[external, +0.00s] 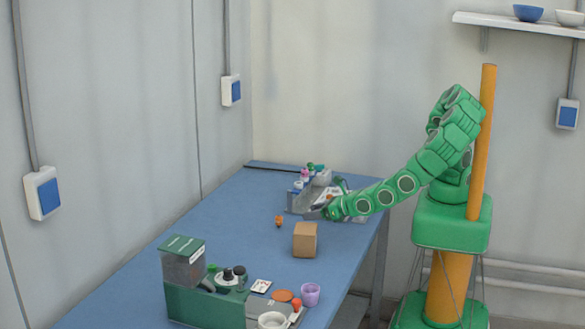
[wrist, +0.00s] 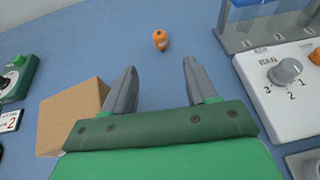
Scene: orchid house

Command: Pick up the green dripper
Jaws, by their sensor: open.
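I cannot make out for sure which thing is the green dripper. Small green-topped items (external: 311,166) stand among bottles at the far end of the table in the external view, and another small green item (external: 212,268) shows by the green box at the near end. Both are too small to tell their shape. My gripper (wrist: 160,68) is open, with nothing between its grey fingers. In the external view my gripper (external: 332,210) is over the table by the grey rack at the back. No green dripper is recognisable in the wrist view.
A cardboard box (wrist: 70,115) is left of my fingers. A small orange item (wrist: 160,40) stands ahead on the blue table (external: 225,215). A white panel with a knob (wrist: 287,72) is at right, a green dial unit (wrist: 17,76) at left. A purple cup (external: 310,294) stands near the front.

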